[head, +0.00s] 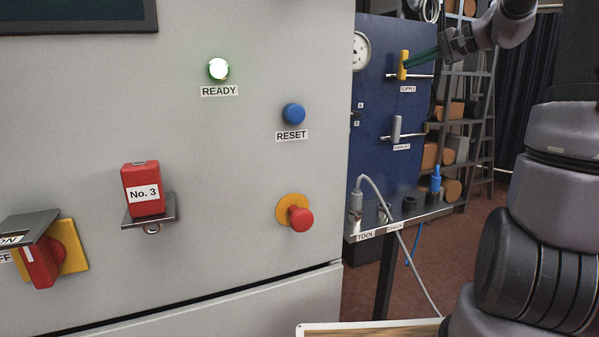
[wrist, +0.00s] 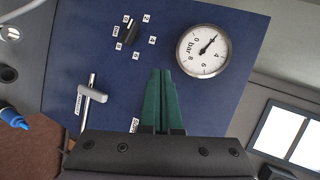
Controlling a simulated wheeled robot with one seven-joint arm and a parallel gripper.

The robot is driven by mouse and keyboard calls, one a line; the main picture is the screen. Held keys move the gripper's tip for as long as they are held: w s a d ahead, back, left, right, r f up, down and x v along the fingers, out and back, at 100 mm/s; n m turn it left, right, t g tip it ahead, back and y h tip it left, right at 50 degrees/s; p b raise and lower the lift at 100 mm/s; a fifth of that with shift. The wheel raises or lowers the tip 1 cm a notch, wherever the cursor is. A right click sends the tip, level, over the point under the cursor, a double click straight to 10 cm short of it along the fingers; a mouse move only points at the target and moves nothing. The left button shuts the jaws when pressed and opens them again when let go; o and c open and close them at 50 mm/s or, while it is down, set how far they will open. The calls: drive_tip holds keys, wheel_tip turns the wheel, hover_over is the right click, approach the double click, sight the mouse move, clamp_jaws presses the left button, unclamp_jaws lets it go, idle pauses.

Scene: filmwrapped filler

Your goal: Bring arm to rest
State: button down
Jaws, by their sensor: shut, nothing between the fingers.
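My gripper (head: 414,63) is at the upper right of the head view, in front of the blue panel (head: 378,110). Its green fingers look shut and empty. In the head view the fingertips overlap the yellow SUPPLY handle (head: 403,66); I cannot tell whether they touch it. In the wrist view the fingers of my gripper (wrist: 161,72) lie together and point across the blue panel (wrist: 85,55). The yellow handle does not show there. My arm reaches in from the right side of the head view.
The panel bears a gauge (wrist: 203,51), a black selector knob (wrist: 132,32) and a grey-handled valve (head: 397,128). A ledge (head: 400,218) with a hose (head: 392,205) runs below. The grey cabinet (head: 230,180) fills the left, with its READY lamp (head: 218,69) lit green. Shelving (head: 468,120) stands behind.

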drive_tip(key=s+a+f+n+g+h, duration=0.1)
drive_tip(key=s+a+f+h, duration=0.15)
drive_tip(key=s, duration=0.45)
drive_tip(key=s+a+f+n+g+h, duration=0.1)
drive_tip(key=s+a+f, duration=0.1)
drive_tip(key=s+a, duration=0.35)
drive_tip(key=s+a+f+n+g+h, duration=0.1)
drive_tip(key=s+f+h, duration=0.1)
drive_tip(key=s, duration=0.7)
drive_tip(key=s+d+f+h, duration=0.1)
drive_tip(key=s+f+h, duration=0.1)
drive_tip(key=s, duration=0.6)
drive_tip(key=shift+d+f+n+t, duration=0.2)
drive_tip(key=shift+f+n+t, duration=0.2)
drive_tip(key=shift+f, duration=0.5)
